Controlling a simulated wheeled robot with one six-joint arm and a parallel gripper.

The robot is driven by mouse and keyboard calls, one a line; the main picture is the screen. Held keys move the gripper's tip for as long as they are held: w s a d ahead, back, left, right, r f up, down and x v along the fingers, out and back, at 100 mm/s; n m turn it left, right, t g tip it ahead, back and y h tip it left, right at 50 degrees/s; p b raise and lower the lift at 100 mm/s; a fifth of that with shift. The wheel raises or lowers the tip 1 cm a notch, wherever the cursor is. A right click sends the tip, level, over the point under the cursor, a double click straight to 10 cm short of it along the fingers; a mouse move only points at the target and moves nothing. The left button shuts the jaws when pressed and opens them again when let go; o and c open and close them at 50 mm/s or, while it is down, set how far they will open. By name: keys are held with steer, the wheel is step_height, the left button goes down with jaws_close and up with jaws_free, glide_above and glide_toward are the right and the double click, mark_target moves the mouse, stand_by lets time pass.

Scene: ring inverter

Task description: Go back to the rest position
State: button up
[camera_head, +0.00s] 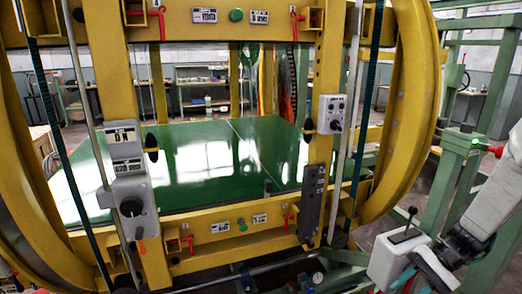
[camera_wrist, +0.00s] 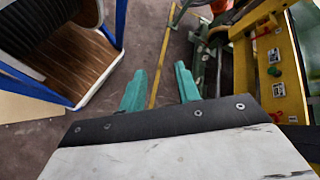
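My gripper (camera_wrist: 160,82) shows in the wrist view as two teal fingers, spread apart with bare floor visible between them. It is open and holds nothing. My white arm (camera_head: 494,196) reaches in from the right edge in the head view; its fingers cannot be made out there. The yellow ring inverter (camera_head: 412,90) fills most of the head view, with a green bed (camera_head: 205,165) inside. Its yellow panel with labels and a green button (camera_wrist: 274,71) is at the right of the wrist view, apart from the fingers.
A control box with a black lever (camera_head: 400,256) stands close to my arm. Green steel framing (camera_head: 452,180) is behind the arm. In the wrist view, a blue-framed wooden stand (camera_wrist: 75,68) with a black ribbed roll is at left. Floor with a yellow line lies between.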

steer(key=s+a+r+n+t+h, duration=0.2)
steer(key=s+a+r+n+h, duration=0.1)
steer(key=s+r, duration=0.5)
steer(key=s+a+r+n+t+h, duration=0.2)
steer(key=s+a+r+n+h, duration=0.2)
steer(key=s+r, duration=0.5)
steer(key=shift+a+r+h, duration=1.15)
steer(key=shift+r+h, duration=0.65)
steer(key=shift+r, duration=0.95)
